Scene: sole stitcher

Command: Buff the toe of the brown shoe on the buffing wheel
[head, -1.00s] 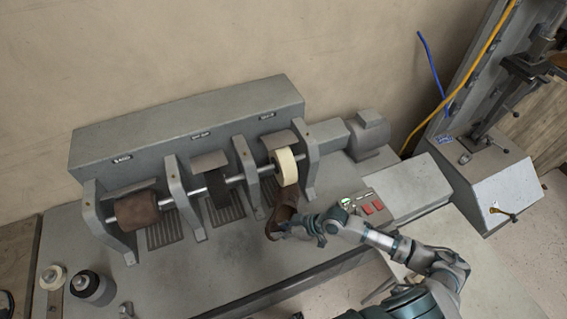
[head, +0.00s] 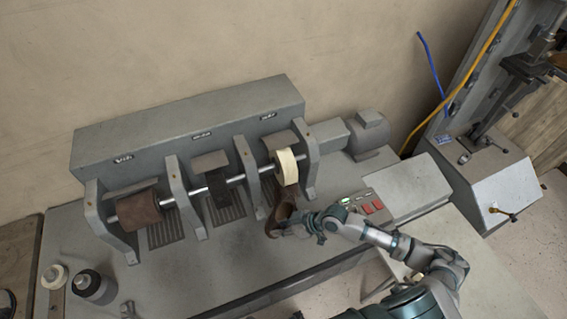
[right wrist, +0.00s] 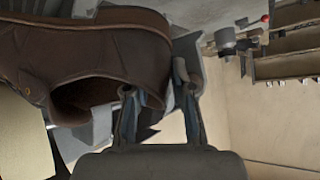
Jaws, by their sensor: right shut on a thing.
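The brown shoe (head: 281,213) is held up just below the cream buffing wheel (head: 286,168), at the right end of the machine's shaft. The shoe's upper end meets the wheel's lower edge in the head view; I cannot tell whether they touch. My right gripper (head: 291,228) is shut on the shoe near its lower end. In the right wrist view the shoe (right wrist: 95,62) fills the upper left, with its dark opening near the gripper fingers (right wrist: 158,95). My left gripper is out of view.
The grey machine (head: 190,125) also carries a brown roller (head: 138,211) and a dark middle wheel (head: 218,187) between upright brackets. Red and green buttons (head: 368,207) lie right of the shoe. A dark round container (head: 92,287) stands at the left front.

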